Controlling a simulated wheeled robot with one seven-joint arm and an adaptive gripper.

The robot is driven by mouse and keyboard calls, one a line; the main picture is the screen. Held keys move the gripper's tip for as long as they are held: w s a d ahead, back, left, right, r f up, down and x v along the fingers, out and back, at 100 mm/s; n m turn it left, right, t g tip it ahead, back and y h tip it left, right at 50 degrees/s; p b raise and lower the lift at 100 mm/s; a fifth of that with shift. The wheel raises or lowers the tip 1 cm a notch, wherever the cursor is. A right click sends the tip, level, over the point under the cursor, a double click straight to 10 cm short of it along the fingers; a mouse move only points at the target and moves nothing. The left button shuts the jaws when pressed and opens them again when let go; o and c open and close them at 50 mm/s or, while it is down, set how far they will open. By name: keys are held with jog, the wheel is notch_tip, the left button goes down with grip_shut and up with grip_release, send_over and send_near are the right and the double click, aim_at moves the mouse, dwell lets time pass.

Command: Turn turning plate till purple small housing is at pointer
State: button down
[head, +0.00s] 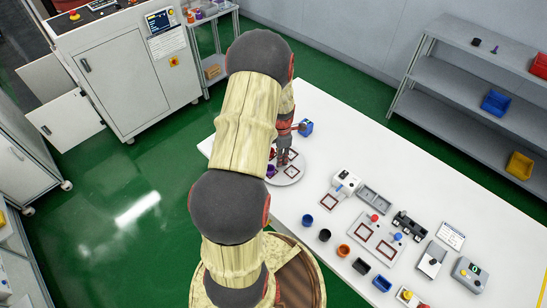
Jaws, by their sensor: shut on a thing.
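The turning plate (290,179) is a round white disc on the white table, partly hidden behind my arm. It carries red-outlined square marks. The purple small housing (271,171) sits on the plate's left part, right beside my arm's edge. A red part (273,154) shows just behind it. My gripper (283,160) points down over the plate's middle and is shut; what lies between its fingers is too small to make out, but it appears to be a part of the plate. I cannot make out the pointer.
To the right are a white device (345,183), a grey tray (374,199) and a white board (376,238) with red-outlined squares. Several coloured cups, including a blue one (307,220), stand toward the front edge.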

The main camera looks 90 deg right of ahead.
dwell(0.5)
jog(key=c, duration=1.9)
grip_release()
notch_tip(320, 180, up, 12)
